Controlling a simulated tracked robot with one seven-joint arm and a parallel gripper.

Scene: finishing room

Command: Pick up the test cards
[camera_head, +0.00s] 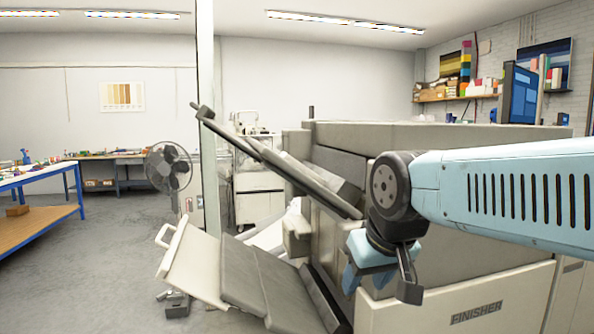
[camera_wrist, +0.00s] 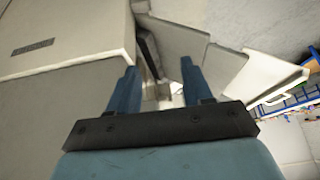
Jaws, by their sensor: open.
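I cannot make out the test cards for certain in either view. My gripper (camera_head: 354,268) hangs pointing down in front of the finisher (camera_head: 450,285), a large beige machine. In the wrist view my gripper (camera_wrist: 158,72) is open, its two blue fingers spread apart with nothing held between them. A small bright white patch (camera_wrist: 172,90) shows past the fingers, by the machine's opening; I cannot tell whether it is cards. In the head view the finisher's lower trays and flaps (camera_head: 258,275) slope out at its left, and pale sheet-like shapes (camera_head: 275,237) lie behind them.
A raised dark bar (camera_head: 275,160) slants over the machine's left side. A fan (camera_head: 169,167) and glass panel edge stand behind. A blue-framed workbench (camera_head: 40,175) is at far left. A small dark object (camera_head: 177,304) lies on the floor.

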